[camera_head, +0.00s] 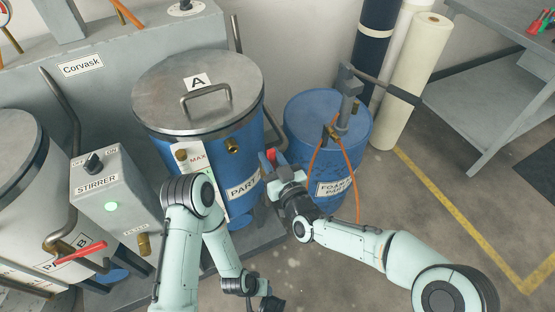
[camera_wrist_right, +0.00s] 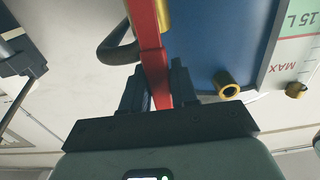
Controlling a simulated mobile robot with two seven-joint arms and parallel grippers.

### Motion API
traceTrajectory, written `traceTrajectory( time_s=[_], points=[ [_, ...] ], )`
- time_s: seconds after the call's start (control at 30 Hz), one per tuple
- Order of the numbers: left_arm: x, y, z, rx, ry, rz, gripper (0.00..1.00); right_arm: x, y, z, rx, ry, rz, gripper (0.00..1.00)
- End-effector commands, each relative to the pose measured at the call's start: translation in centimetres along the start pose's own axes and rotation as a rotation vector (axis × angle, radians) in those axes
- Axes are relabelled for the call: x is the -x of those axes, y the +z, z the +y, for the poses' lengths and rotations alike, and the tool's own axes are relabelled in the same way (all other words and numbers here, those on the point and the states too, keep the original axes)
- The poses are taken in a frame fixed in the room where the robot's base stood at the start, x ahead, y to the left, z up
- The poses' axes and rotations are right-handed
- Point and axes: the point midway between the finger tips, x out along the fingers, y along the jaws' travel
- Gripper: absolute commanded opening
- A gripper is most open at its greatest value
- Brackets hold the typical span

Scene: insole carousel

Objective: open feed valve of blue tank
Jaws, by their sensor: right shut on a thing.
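The blue tank (camera_head: 203,162) marked A stands at centre in the head view, under a grey metal lid. A red valve lever (camera_head: 271,155) shows beside its right side. In the right wrist view the red lever (camera_wrist_right: 150,50) runs up between my fingers, with a bit of brass at its upper end. My right gripper (camera_head: 270,164) is shut on this lever; its fingers (camera_wrist_right: 158,80) lie on both sides of it. The valve body is mostly hidden by the gripper. My left gripper (camera_head: 271,303) is low at the bottom edge, away from the tank, its fingers unclear.
A blue foam drum (camera_head: 305,112) with an orange hose and a pump stands just right of my right gripper. The stirrer box (camera_head: 112,185) and a white tank (camera_head: 25,190) with a red-handled valve (camera_head: 80,253) are at left. Open floor lies at lower right, before a grey table (camera_head: 490,75).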

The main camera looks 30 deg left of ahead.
Motion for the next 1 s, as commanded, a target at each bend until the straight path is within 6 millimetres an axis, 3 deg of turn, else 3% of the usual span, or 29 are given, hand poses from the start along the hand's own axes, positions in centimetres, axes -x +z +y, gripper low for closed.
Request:
traceTrajectory(
  time_s=[0.53,0.57,0.6,0.63,1.0],
  points=[
    [-0.21,-0.32,-0.07,0.001,0.000,0.009,0.43,-0.04,0.22,-0.34,0.030,-0.003,-0.006,0.00],
    [-0.21,-0.32,-0.07,0.001,0.000,0.009,0.43,-0.04,0.22,-0.35,0.030,-0.003,-0.006,0.31],
    [-0.21,-0.32,-0.06,0.001,0.000,0.009,0.43,-0.04,0.22,-0.35,0.030,-0.003,-0.005,0.44],
    [-0.21,-0.31,-0.06,0.001,0.000,0.009,0.43,-0.04,0.21,-0.35,0.030,-0.003,-0.005,0.49],
    [-0.16,-0.24,-0.04,0.000,0.000,0.007,0.43,0.45,0.08,-0.27,0.026,-0.001,-0.003,0.49]
  ],
)
